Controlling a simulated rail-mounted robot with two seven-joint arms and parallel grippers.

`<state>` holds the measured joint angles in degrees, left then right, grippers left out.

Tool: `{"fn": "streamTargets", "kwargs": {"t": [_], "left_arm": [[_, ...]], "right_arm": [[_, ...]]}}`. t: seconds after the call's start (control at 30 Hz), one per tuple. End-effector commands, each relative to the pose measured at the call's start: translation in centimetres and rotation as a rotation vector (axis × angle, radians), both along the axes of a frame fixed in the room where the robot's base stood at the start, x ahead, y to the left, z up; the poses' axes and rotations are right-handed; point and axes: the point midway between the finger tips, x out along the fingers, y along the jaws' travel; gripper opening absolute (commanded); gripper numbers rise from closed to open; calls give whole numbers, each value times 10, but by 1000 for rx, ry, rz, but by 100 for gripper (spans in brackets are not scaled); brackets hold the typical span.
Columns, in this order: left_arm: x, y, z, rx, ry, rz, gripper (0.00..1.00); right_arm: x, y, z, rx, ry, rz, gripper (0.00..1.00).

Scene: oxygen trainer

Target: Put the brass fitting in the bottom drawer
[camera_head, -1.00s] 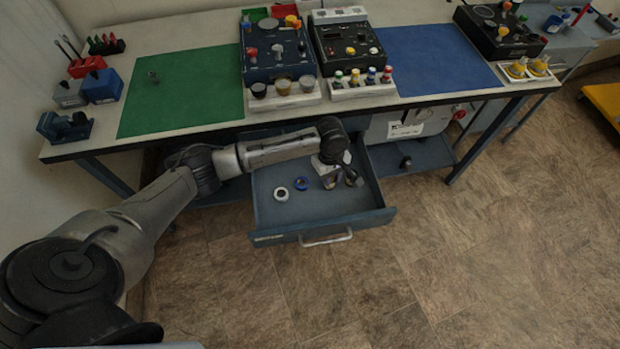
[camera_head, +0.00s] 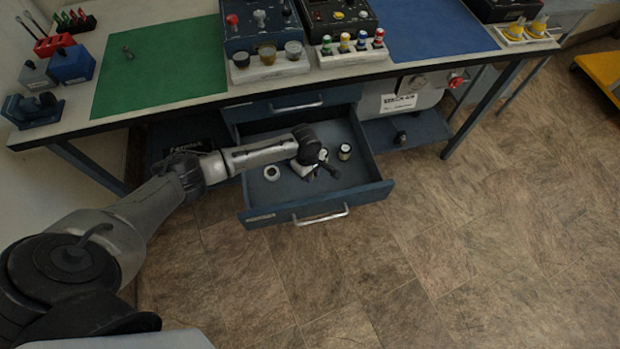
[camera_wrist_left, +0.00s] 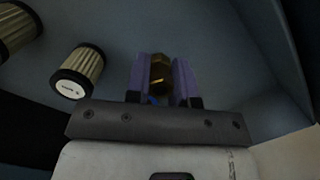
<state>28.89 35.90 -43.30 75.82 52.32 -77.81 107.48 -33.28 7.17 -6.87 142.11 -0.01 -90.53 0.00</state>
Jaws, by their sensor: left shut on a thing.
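My left gripper (camera_head: 327,172) is inside the open lower drawer (camera_head: 318,209), pointing down near its front. In the left wrist view its purple jaws (camera_wrist_left: 160,80) are shut on the brass fitting (camera_wrist_left: 160,68), a hexagonal gold-coloured piece. A bit of blue shows just below the fitting between the jaws. The fitting is too small and covered to make out in the head view. I cannot tell whether it touches the drawer floor. My right gripper is not in view.
In the drawer, a cylindrical filter (camera_head: 345,151) stands to the right and a pale round part (camera_head: 272,173) lies to the left. The wrist view shows one pleated filter (camera_wrist_left: 78,72) close by and another at the corner. A shut drawer (camera_head: 296,104) is above.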

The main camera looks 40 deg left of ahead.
Motion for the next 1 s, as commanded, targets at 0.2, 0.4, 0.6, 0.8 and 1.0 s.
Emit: {"fn": "streamTargets", "kwargs": {"t": [0.2, 0.4, 0.6, 0.8, 1.0], "left_arm": [[0, -1, -29, -1, 1, 0, 0], [0, -1, -30, -1, 0, -1, 0], [0, 0, -32, -1, 0, 0, 0], [0, 0, -34, 0, 0, -1, 35], [0, 0, -34, 0, 1, -1, 48]], "right_arm": [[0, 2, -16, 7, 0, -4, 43], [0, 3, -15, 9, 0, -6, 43], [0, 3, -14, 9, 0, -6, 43], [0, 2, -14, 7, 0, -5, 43], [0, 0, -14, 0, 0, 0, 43]]}}
